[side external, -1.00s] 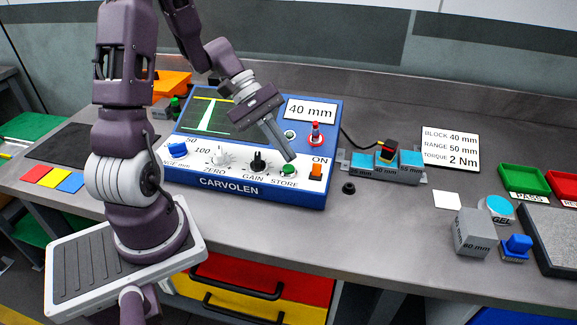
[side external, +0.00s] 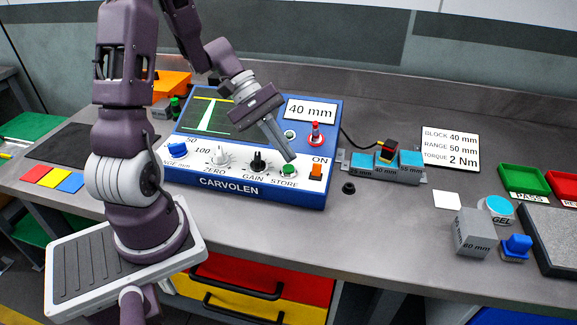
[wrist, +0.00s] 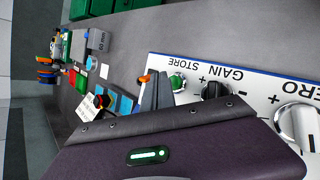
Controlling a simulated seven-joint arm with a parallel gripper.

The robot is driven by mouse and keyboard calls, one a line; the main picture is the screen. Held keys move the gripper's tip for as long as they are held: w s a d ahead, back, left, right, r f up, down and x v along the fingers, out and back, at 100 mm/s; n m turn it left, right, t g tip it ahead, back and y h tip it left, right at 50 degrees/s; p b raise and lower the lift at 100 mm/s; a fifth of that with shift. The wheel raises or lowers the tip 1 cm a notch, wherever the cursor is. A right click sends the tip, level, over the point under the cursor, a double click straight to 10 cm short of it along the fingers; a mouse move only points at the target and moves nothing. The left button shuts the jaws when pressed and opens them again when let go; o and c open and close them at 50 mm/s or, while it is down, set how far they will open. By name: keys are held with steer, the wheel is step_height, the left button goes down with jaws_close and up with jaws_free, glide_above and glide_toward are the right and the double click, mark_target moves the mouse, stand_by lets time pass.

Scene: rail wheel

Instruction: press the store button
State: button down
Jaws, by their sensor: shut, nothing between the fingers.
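The store button is a green button (side external: 289,170) above the STORE label on the white front panel of the blue CARVOLEN unit (side external: 262,189). My gripper (side external: 291,158) is shut and empty, pointing down, with its fingertips just above and close to the green button. The side view does not clearly show whether they touch it. In the wrist view the green button (wrist: 177,82) shows just beside the fingers (wrist: 157,90). The unit's screen reads 40 mm (side external: 311,110), beside a green trace display.
The black GAIN knob (side external: 258,160) is left of the button and the orange ON switch (side external: 316,171) right. A red-topped knob (side external: 316,133) stands behind. The stepped block (side external: 385,167) with a cabled probe (side external: 388,151) stands right of the unit.

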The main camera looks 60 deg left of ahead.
mark_target(285, 165)
steer(key=shift+f, duration=0.4)
steer(key=shift+f, duration=0.45)
stand_by(0.5)
stand_by(0.3)
steer(key=shift+r, duration=0.9)
steer(key=shift+r, duration=2.5)
